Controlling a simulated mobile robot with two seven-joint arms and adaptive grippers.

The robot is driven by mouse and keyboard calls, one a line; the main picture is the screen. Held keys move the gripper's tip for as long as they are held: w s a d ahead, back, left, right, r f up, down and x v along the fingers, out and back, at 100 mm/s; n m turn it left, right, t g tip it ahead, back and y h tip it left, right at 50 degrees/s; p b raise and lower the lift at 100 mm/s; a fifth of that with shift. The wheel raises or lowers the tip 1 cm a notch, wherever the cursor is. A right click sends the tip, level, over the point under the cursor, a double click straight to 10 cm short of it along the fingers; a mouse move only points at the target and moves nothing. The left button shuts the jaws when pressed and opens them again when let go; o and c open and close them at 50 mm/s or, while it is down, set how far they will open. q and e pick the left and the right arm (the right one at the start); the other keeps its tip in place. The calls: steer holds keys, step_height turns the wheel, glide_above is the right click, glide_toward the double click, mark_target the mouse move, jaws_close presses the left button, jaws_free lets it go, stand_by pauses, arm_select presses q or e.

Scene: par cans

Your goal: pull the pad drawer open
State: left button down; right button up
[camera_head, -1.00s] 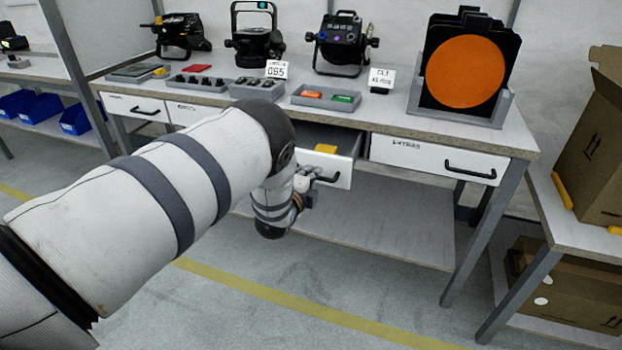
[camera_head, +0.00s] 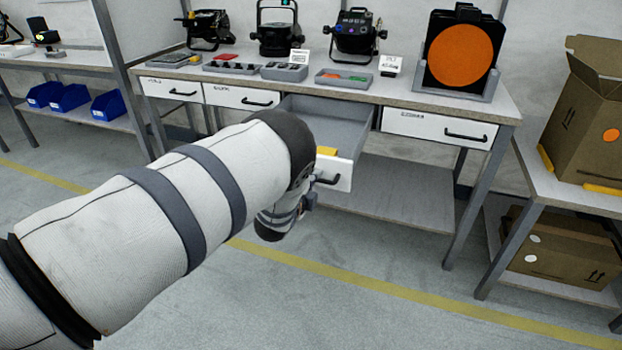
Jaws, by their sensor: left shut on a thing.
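The pad drawer (camera_head: 343,168) stands well out from under the workbench top, with its grey inside and a yellow thing (camera_head: 326,151) near its front in view. Its white front has a black bar handle (camera_head: 332,180). My left arm comes in from the left and hides the left part of the drawer front and its label. My left gripper (camera_head: 311,197) is at the left part of the handle, shut on it; its fingers are small and mostly hidden by the wrist. My right gripper is not in view.
The workbench (camera_head: 420,97) carries lamps, trays and an orange disc (camera_head: 459,55) in a rack. Closed drawers flank the open one, including one at right (camera_head: 438,127). A side table (camera_head: 575,190) with cardboard boxes stands right. The floor in front (camera_head: 400,315) is clear.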

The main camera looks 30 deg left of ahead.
arm_select(q)
steer(key=shift+s+d, duration=0.1)
steer(key=shift+s, duration=0.3)
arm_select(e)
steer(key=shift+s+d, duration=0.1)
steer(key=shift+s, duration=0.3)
arm_select(q)
steer(key=c, duration=1.7)
jaws_free()
steer(key=v, duration=1.2)
steer(key=shift+r, duration=0.1)
